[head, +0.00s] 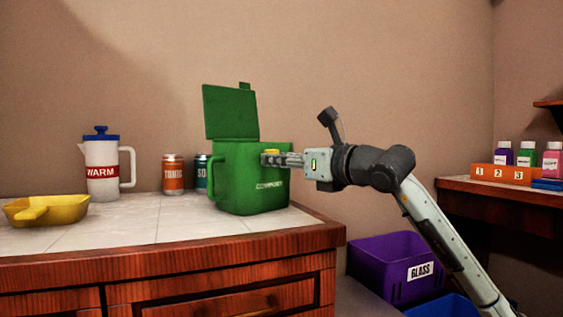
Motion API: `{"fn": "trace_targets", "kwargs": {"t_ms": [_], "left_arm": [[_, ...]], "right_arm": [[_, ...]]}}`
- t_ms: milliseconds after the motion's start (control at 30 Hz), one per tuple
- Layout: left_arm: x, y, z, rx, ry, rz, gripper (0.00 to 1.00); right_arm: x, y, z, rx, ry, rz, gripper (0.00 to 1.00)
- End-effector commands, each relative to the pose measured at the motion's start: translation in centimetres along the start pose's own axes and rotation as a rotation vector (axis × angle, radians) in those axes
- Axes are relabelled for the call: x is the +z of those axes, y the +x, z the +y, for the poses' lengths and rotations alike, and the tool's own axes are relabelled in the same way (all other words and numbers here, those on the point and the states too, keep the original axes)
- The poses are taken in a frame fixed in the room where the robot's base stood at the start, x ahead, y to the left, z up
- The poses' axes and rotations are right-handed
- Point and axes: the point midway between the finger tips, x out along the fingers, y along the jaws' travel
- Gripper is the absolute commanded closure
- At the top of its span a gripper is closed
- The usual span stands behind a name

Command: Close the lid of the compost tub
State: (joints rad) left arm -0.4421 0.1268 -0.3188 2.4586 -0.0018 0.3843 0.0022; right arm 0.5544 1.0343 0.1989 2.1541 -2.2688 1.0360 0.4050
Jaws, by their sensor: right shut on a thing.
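The green compost tub (235,185) stands upright on the counter. Its square green lid (230,112) is open and stands up, leaning a little, at the top left of the tub. My right gripper (268,159) comes in from the right, in front of the upper part of the tub. It is shut on a small yellow thing (271,152), mostly hidden by the fingers. I cannot tell whether the fingers touch the tub. The inside of the tub is hidden. My left gripper is not in view.
A white jug (102,165) with a blue lid, a yellow scoop (60,210) and two cans (173,175) stand left of the tub. A purple GLASS bin (385,268) is below the counter's right end. Bottles stand on the right table (465,184). The front counter top is clear.

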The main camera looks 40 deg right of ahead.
Motion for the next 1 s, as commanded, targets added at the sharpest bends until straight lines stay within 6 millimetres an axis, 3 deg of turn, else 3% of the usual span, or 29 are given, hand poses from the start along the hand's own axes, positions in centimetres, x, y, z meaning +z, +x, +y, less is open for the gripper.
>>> {"fn": "trace_targets", "kwargs": {"t_ms": [67,100,233,667,1000], "left_arm": [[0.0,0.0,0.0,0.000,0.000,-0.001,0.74],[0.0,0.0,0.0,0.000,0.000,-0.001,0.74],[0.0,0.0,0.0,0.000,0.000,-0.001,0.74],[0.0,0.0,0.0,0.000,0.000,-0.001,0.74],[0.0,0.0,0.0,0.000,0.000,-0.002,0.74]], "right_arm": [[0.0,0.0,0.0,0.001,0.000,0.000,1.00],[0.0,0.0,0.0,0.001,0.000,0.000,0.66],[0.0,0.0,0.0,0.001,0.000,0.000,0.49],[0.0,-0.9,0.0,0.000,0.001,0.001,0.48],[0.0,-7.2,0.0,0.001,0.002,-0.002,0.48]]}}
